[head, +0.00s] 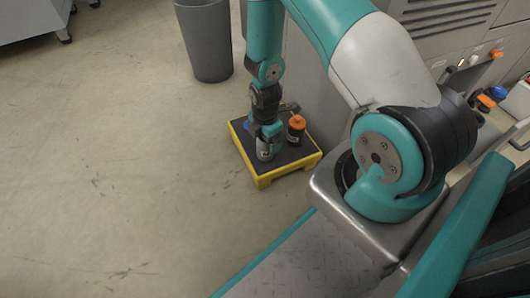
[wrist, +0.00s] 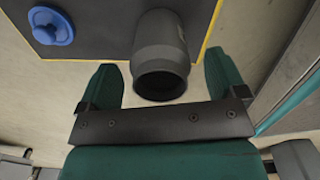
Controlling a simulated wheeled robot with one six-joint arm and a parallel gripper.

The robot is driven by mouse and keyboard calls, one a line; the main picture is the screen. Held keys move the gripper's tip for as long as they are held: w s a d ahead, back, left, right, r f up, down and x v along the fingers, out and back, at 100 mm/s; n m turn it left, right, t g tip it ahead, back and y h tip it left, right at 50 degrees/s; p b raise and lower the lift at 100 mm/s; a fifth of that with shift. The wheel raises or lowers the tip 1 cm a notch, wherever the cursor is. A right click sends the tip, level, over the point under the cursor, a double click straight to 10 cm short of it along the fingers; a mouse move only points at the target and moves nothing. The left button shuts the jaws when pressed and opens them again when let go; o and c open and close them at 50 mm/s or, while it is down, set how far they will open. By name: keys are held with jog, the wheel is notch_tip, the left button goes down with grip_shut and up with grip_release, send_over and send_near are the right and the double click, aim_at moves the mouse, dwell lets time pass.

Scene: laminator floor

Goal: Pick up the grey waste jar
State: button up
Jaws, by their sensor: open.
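The grey waste jar (wrist: 165,45) stands on a black-topped, yellow-edged platform (head: 262,181), its dark open mouth towards the wrist camera. In the head view the jar (head: 264,151) is partly hidden by my gripper (head: 266,134). In the wrist view my gripper (wrist: 160,64) is open, with one teal finger on each side of the jar. A gap shows between each finger and the jar, and nothing is held.
A dark jar with an orange lid (head: 296,124) stands right of my gripper on the platform. A blue lid-like item (wrist: 50,26) is left of the grey jar. A grey bin (head: 205,40) stands behind. A machine cabinet (head: 318,90) is close on the right. Floor at left is clear.

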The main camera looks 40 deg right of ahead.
jog(key=shift+f, duration=0.8)
jog(key=shift+r, duration=0.1)
jog(key=shift+c, duration=0.4)
jog(key=c, duration=1)
